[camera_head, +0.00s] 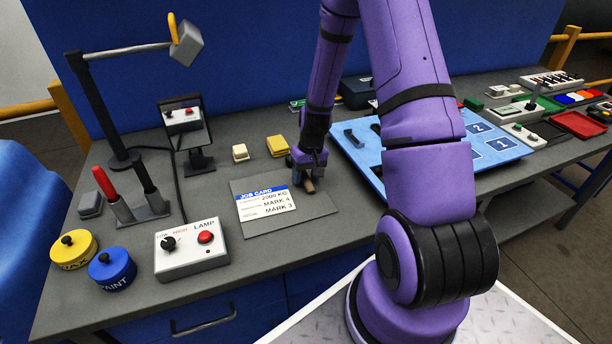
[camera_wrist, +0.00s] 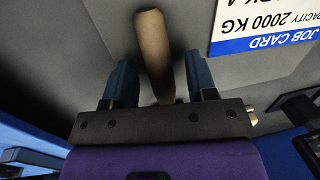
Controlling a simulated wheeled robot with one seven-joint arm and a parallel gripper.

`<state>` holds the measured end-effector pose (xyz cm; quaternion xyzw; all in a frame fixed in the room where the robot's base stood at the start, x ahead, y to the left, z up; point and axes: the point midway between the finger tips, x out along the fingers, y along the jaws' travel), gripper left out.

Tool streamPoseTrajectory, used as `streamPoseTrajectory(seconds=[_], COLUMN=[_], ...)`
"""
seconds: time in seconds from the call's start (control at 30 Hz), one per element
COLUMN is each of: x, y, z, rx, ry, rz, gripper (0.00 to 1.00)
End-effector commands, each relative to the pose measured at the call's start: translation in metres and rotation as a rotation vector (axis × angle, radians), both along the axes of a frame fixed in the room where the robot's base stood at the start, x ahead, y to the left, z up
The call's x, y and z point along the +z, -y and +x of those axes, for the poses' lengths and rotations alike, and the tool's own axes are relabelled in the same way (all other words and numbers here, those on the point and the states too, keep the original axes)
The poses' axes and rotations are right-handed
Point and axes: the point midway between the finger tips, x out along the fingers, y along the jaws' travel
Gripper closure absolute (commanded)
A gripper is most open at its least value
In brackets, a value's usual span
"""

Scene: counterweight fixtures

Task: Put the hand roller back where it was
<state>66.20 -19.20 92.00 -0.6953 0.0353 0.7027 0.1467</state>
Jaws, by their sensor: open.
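My gripper (camera_head: 307,172) is low over the right part of the grey board that bears the job card (camera_head: 264,202). A brown, rounded handle (camera_head: 309,187), apparently the hand roller's, shows just below the fingers. In the wrist view the handle (camera_wrist: 152,45) runs between the two spread blue fingers of my gripper (camera_wrist: 160,75). The gripper is open, with gaps seen beside the handle. The handle's lower end is hidden behind the dark gripper bar, and no roller head can be made out. I cannot tell whether the handle touches the board.
A blue numbered tray (camera_head: 500,153) with a dark piece (camera_head: 350,138) on it stands right of my gripper. A yellow block (camera_head: 277,146) and a cream block (camera_head: 240,152) lie behind the card. The lamp box (camera_head: 190,252) stands front left. Bare bench lies before the board.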

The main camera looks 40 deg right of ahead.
Motion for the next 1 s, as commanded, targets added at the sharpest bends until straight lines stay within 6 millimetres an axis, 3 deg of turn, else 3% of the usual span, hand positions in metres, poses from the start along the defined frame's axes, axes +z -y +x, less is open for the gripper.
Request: streamPoseTrajectory(seconds=[0.17,0.6,1.0], x=[0.018,0.093,0.133], y=[0.003,0.015,0.014], z=[0.001,0.0,-0.002], rx=[-0.001,0.001,0.01], ry=[0.004,0.003,0.012], rz=[-0.002,-0.003,-0.012], gripper=[0.48,0.48,0.48])
